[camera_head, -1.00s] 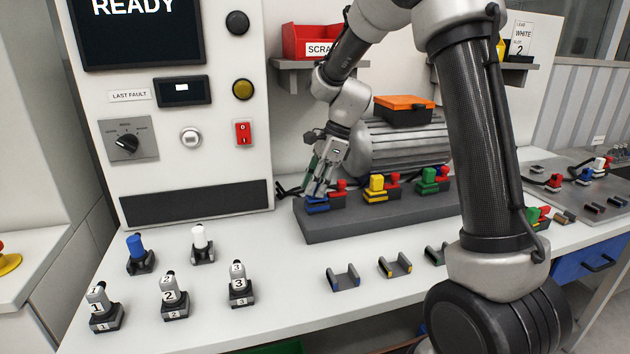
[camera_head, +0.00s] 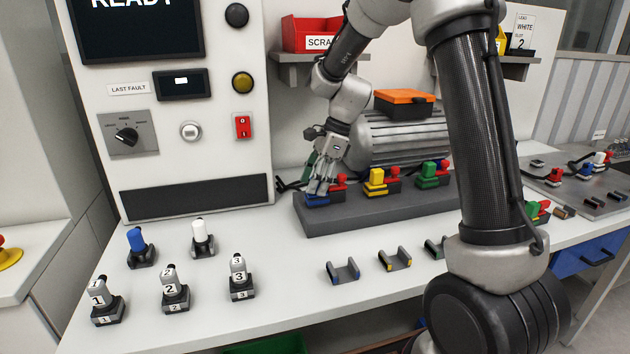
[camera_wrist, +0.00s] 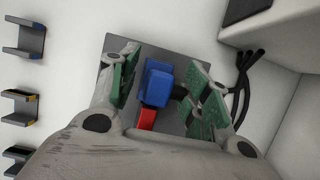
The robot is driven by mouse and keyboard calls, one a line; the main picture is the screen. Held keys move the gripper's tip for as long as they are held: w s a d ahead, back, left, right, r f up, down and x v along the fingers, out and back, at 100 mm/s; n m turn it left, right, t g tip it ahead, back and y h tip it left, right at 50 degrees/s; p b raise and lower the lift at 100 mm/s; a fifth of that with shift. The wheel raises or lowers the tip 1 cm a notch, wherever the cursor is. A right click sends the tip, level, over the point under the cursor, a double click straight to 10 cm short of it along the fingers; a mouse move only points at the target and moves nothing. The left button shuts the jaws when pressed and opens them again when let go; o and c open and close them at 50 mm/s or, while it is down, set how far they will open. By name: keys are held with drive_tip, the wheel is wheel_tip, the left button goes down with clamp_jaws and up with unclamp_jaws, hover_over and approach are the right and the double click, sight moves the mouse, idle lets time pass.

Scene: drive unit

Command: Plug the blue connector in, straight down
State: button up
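The blue connector (camera_wrist: 157,82) shows in the wrist view between the two green-padded fingers of my gripper (camera_wrist: 166,86), with a gap on each side. My gripper is open around it. In the head view my gripper (camera_head: 320,186) points down at the left end of the dark grey block (camera_head: 370,218), where the blue part (camera_head: 317,200) shows low at the fingertips. The fingers hide much of the connector there, and I cannot tell how deep it sits. A red piece (camera_wrist: 147,117) lies right beside it.
Yellow (camera_head: 376,178) and green (camera_head: 428,173) connectors with red pieces stand farther right on the block. A motor (camera_head: 400,140) is behind. Black cables (camera_wrist: 243,85) run beside the block. Small open holders (camera_head: 343,271) and numbered pegs (camera_head: 174,288) stand in front.

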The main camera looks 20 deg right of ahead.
drive_tip(key=v, duration=1.2)
wheel_tip(320, 180, up, 5)
hover_over(331, 187)
drive_tip(key=shift+d, duration=0.1)
